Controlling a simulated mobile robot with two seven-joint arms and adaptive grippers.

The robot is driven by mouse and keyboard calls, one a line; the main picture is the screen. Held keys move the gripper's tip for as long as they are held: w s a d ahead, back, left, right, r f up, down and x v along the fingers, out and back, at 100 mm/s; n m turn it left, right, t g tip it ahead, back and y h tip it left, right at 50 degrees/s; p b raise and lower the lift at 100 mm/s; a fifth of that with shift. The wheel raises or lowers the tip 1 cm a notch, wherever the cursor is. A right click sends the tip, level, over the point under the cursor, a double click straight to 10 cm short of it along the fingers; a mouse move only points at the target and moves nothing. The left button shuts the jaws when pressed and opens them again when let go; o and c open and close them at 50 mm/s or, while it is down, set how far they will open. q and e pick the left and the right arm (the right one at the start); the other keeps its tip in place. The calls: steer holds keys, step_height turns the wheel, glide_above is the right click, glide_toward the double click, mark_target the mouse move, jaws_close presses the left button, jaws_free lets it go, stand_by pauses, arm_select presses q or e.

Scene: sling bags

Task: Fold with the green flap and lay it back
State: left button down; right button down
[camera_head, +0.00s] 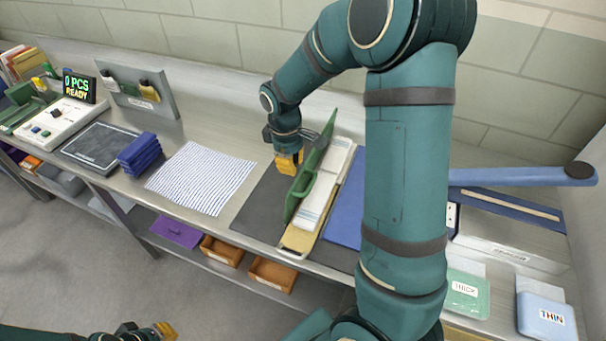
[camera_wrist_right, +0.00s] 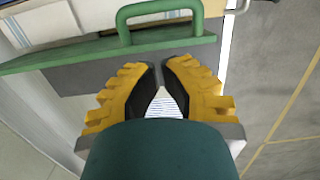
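The green flap (camera_head: 314,165) is a thin panel with a loop handle, raised steeply between a dark grey panel (camera_head: 258,205) and a white folded cloth with stripes (camera_head: 320,198). In the right wrist view the flap (camera_wrist_right: 75,57) and its handle (camera_wrist_right: 160,10) lie just beyond my fingertips. My right gripper (camera_head: 290,162) is beside the flap's left face, with its yellow fingers drawn together and nothing seen between them. Whether it touches the flap is unclear. My left gripper (camera_head: 165,330) is low at the bottom left, away from the bench; its finger opening is unclear.
A blue panel (camera_head: 346,215) lies right of the cloth, partly behind my right arm. A striped sheet (camera_head: 202,177) lies flat on the left, beside dark blue folded pieces (camera_head: 140,153).

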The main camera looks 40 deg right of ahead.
steer(key=shift+s+d+f, duration=0.4)
steer(key=shift+s+f, duration=0.3)
steer(key=shift+s+d+f, duration=0.35)
steer(key=shift+s+f, duration=0.3)
steer(key=shift+f, duration=0.05)
